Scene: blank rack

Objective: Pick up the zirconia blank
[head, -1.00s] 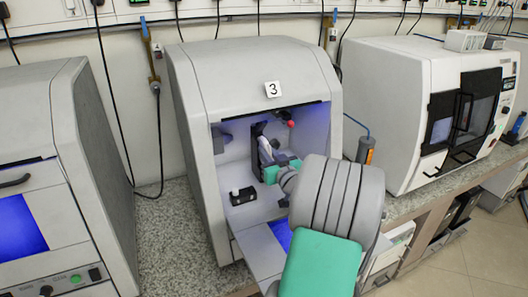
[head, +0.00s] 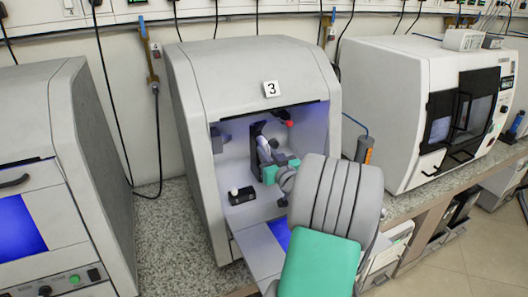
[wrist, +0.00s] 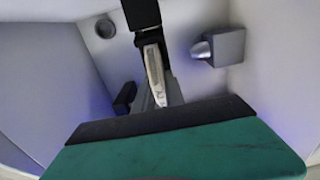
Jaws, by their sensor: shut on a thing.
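The zirconia blank (head: 263,150) is a pale disc seen nearly edge-on inside the open chamber of the machine marked 3. It also shows in the wrist view as a narrow pale strip with small markings (wrist: 155,74), in front of a dark upright holder (wrist: 141,14). My gripper (head: 268,165) reaches into the chamber from the right and is shut on the blank. In the wrist view its green and black part fills the lower area and hides the lower end of the blank and the grip itself. I cannot tell whether the blank still touches the holder.
The machine's grey chamber walls (head: 237,165) stand close around my gripper. A grey fitting (wrist: 219,47) juts from the chamber wall.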

